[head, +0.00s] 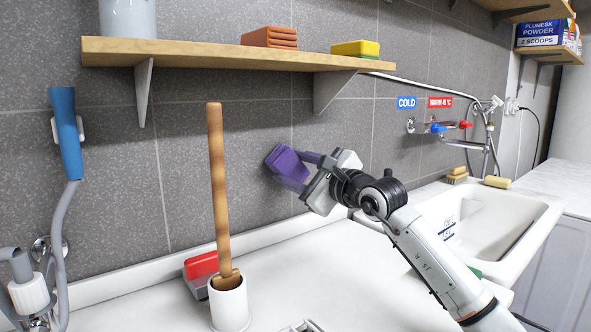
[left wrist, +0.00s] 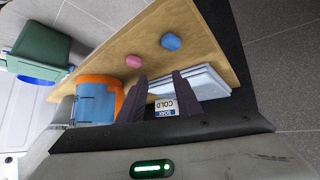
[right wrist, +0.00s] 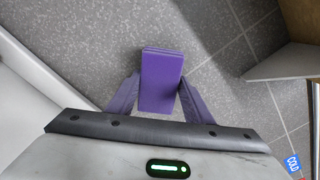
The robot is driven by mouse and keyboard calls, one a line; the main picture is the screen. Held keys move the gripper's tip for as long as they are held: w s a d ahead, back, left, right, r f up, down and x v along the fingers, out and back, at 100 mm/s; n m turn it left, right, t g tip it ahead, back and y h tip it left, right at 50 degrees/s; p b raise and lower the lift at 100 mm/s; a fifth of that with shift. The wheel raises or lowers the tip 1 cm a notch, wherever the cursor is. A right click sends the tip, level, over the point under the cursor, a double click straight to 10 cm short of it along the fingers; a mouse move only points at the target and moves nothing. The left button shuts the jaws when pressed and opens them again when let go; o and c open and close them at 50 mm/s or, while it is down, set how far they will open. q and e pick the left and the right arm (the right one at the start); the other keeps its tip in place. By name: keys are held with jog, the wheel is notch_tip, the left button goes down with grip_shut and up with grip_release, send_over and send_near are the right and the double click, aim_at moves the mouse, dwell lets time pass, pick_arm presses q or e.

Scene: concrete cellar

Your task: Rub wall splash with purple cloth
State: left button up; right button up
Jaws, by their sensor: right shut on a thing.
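The purple cloth (head: 287,165) is a folded pad in front of the grey tiled wall, below the shelf. My right gripper (head: 305,168) is shut on it. In the right wrist view the cloth (right wrist: 161,80) sits between the two dark fingers, with wall tiles beyond it. I cannot tell whether the cloth touches the wall. No splash shows on the visible tiles; the cloth and gripper cover a part of the wall. My left gripper (left wrist: 161,85) shows only in its own wrist view, with its fingers apart and no thing held between them.
A wooden shelf (head: 200,52) runs above, with brackets reaching down. A wooden handle (head: 218,190) stands in a white holder (head: 229,305), left of my right arm. A blue hose nozzle (head: 66,130) hangs far left. A sink (head: 490,225) and taps (head: 450,127) are at right.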

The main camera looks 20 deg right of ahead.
aim_at(304, 164)
pick_arm(q)
jog(key=shift+r, duration=0.15)
pick_arm(e)
jog(key=shift+w+a, duration=0.2)
jog(key=shift+w, duration=0.4)
jog(key=shift+w+d, duration=0.3)
jog(key=shift+d, duration=0.65)
jog(key=shift+w+d, duration=0.3)
jog(key=shift+d, duration=0.65)
jog(key=shift+w, duration=0.1)
pick_arm(q)
jog(key=shift+s+r+p, duration=0.1)
jog(key=shift+r+p, duration=0.1)
jog(key=shift+p, duration=0.2)
pick_arm(e)
jog(key=shift+s+a, duration=0.3)
jog(key=shift+a, duration=0.6)
pick_arm(q)
jog(key=shift+d, duration=0.1)
pick_arm(e)
jog(key=shift+s+a, duration=0.2)
jog(key=shift+a, duration=0.45)
jog(key=shift+s+a, duration=0.15)
jog(key=shift+a, duration=0.45)
jog(key=shift+s, duration=0.1)
